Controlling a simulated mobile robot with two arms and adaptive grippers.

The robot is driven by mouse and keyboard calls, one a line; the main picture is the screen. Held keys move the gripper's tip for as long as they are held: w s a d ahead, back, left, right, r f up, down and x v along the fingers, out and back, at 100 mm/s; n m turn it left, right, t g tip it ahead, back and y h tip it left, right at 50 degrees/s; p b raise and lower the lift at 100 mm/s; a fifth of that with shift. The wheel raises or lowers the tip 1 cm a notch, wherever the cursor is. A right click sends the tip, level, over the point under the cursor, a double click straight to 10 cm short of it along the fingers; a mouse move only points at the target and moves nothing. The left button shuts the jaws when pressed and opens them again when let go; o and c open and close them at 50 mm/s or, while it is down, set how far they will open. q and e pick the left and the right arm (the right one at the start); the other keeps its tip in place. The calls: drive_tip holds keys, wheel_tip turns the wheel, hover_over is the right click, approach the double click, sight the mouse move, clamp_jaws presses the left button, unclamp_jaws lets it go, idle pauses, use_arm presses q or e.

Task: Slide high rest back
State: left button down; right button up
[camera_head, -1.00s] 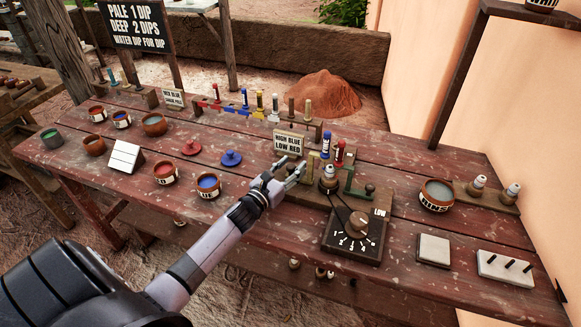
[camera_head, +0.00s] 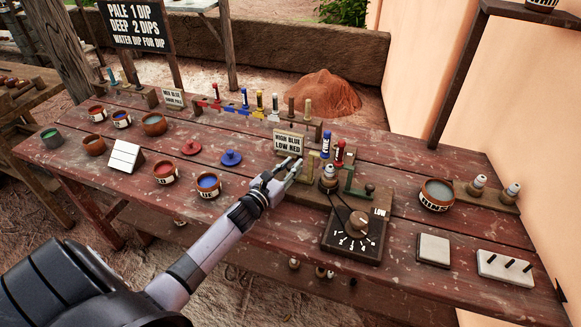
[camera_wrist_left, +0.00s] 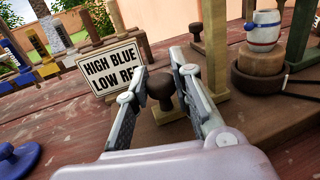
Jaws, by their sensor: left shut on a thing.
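A yellow upright rest (camera_head: 311,164) stands on the wooden base, with a dark round knob (camera_wrist_left: 160,88) in front of it. In the left wrist view the yellow post (camera_wrist_left: 214,50) rises behind the right finger. My left gripper (camera_head: 294,166) has its fingers on either side of the knob and is shut on it; the wrist view also shows these fingers (camera_wrist_left: 160,95). A green rest (camera_head: 349,180) with its own knob (camera_head: 370,188) stands to the right. My right gripper is not in view.
A "HIGH BLUE LOW RED" sign (camera_head: 289,142) stands just behind my gripper. Blue (camera_head: 326,145) and red (camera_head: 339,153) upright tools stand behind the rests. A dial box (camera_head: 354,236) is in front. Bowls (camera_head: 208,186) are on the left.

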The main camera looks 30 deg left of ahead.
use_arm(q)
drive_tip(key=shift+a, duration=0.1)
drive_tip(key=a, duration=0.1)
drive_tip(key=s+a+b, duration=0.1)
drive_tip(key=a, duration=0.1)
drive_tip(key=shift+a+f, duration=0.15)
drive_tip(key=shift+a, duration=0.4)
drive_tip(key=c, duration=1.8)
unclamp_jaws()
drive_tip(key=shift+c, duration=0.2)
drive_tip(key=o, duration=0.4)
drive_tip(key=shift+a, duration=0.15)
drive_tip(key=shift+o, duration=0.2)
